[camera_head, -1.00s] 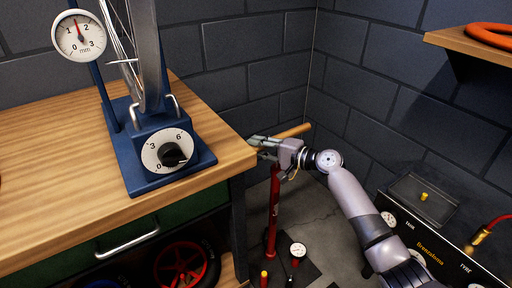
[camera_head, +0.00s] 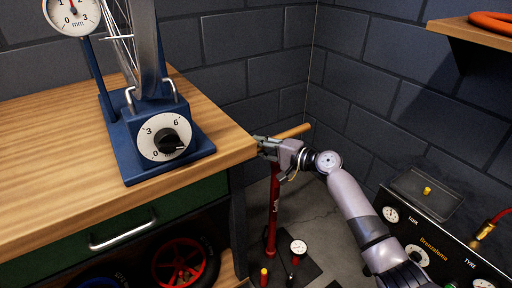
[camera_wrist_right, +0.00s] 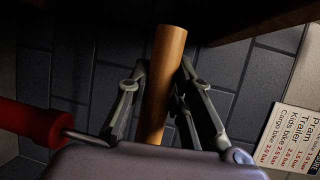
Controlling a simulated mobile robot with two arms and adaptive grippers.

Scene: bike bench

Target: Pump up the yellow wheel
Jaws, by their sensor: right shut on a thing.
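A red floor pump (camera_head: 273,212) stands upright on the floor beyond the bench's right end. Its wooden handle (camera_head: 294,131) is level with the bench top. My right gripper (camera_head: 264,144) is shut on the handle; the right wrist view shows the handle (camera_wrist_right: 162,85) between the fingers (camera_wrist_right: 160,95). A small white gauge (camera_head: 298,247) is by the pump's foot. No yellow wheel shows in these frames. My left gripper is out of view.
The wooden bench (camera_head: 50,150) carries a blue stand (camera_head: 115,165) with a grey wheel and a dial (camera_head: 165,136). A wheel with red spokes (camera_head: 178,262) is below the drawer. A black gauge box (camera_head: 425,235) is at right.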

